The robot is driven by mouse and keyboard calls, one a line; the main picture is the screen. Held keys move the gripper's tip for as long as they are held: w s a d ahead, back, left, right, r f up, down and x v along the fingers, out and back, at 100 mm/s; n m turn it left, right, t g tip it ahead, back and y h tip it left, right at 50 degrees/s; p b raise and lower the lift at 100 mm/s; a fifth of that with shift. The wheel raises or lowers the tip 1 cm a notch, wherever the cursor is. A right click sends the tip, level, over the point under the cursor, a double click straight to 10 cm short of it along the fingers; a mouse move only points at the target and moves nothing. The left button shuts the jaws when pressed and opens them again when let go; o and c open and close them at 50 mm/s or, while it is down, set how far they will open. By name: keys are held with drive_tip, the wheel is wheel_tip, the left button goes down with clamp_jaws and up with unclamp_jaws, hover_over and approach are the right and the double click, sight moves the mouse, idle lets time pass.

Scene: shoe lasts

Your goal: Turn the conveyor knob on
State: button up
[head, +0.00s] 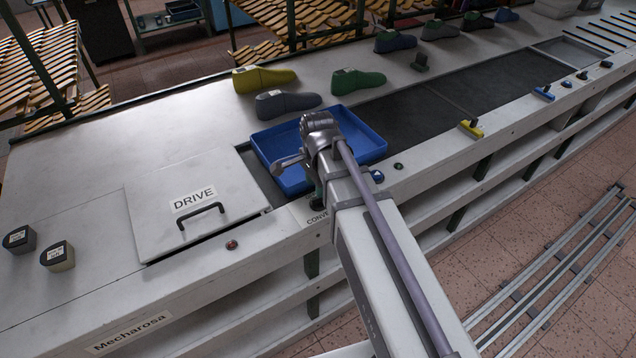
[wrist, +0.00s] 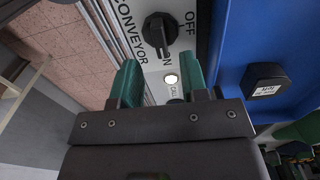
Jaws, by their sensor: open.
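The black conveyor knob (wrist: 160,34) shows in the wrist view on a white panel, between the word CONVEYOR and the words OFF and ON. I cannot tell for sure which word its ridge points to. My gripper (wrist: 164,72) is open, with its two green fingers apart and nothing between them but the panel. The fingertips appear just below the knob in the picture, not around it. In the head view the knob is hidden behind my arm; part of the conveyor label (head: 316,218) shows beside it.
A pale round light or button (wrist: 171,79) sits between the fingers. The blue tray (head: 373,155) lies on the dark belt beside my arm, and a black labelled block (wrist: 266,84) shows in it. The DRIVE hatch (head: 150,228) is at left. Several shoe lasts stand behind.

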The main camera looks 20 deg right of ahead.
wheel_tip(320, 180, up, 6)
drive_tip(key=p, duration=0.4)
drive_tip(key=shift+f, duration=0.1)
drive_tip(key=s+n, duration=0.9)
drive_tip(key=n, duration=0.6)
